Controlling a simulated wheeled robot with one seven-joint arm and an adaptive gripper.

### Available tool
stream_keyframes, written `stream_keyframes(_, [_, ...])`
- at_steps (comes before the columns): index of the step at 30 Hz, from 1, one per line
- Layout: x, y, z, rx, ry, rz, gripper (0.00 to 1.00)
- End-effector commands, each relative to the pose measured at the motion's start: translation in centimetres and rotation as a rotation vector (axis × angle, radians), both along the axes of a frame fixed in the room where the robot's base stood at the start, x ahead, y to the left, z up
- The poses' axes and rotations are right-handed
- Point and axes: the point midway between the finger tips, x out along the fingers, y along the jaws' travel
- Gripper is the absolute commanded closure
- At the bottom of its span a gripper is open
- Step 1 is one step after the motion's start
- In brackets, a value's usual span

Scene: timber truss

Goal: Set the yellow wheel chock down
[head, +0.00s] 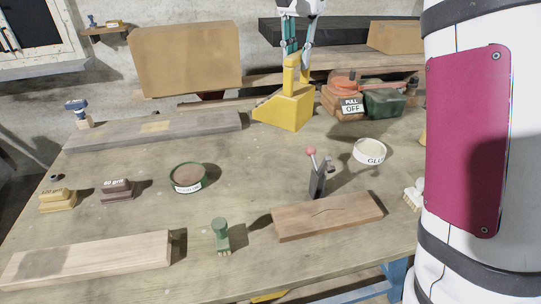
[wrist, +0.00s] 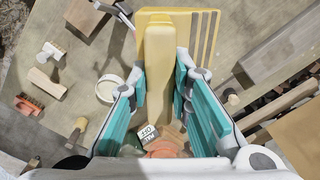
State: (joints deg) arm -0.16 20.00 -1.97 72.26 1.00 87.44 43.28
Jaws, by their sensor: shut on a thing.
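The yellow wheel chock (head: 284,108) is at the back middle of the workbench (head: 235,150) in the head view, upright with its wedge low and its handle up. My gripper (head: 297,62) comes down from above, with its teal fingers closed on the handle. The wrist view shows the chock (wrist: 160,50) between the two teal fingers of my gripper (wrist: 160,84). The chock's underside is at or very close to the bench top; I cannot tell whether it touches.
A glue tin (head: 370,151) and a red-knobbed clamp (head: 317,180) are nearer. Bench in front of the chock is clear.

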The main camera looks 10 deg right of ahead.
Motion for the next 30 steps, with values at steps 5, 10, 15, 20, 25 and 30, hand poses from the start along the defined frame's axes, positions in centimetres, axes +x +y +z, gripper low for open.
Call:
stream_keyframes(5, [0.8,0.0,-1.1,0.000,-0.001,0.000,1.00])
stream_keyframes(10, [0.7,0.0,-3.4,0.000,0.003,0.000,1.00])
stream_keyframes(15, [0.6,0.0,-7.3,0.000,0.004,-0.001,1.00])
stream_keyframes(20, [0.6,0.0,-11.1,0.000,0.004,0.000,1.00])
stream_keyframes(25, [0.7,0.0,-14.0,0.000,0.001,0.000,1.00])
stream_keyframes(30, [0.8,0.0,-15.2,-0.001,-0.001,0.000,1.00])
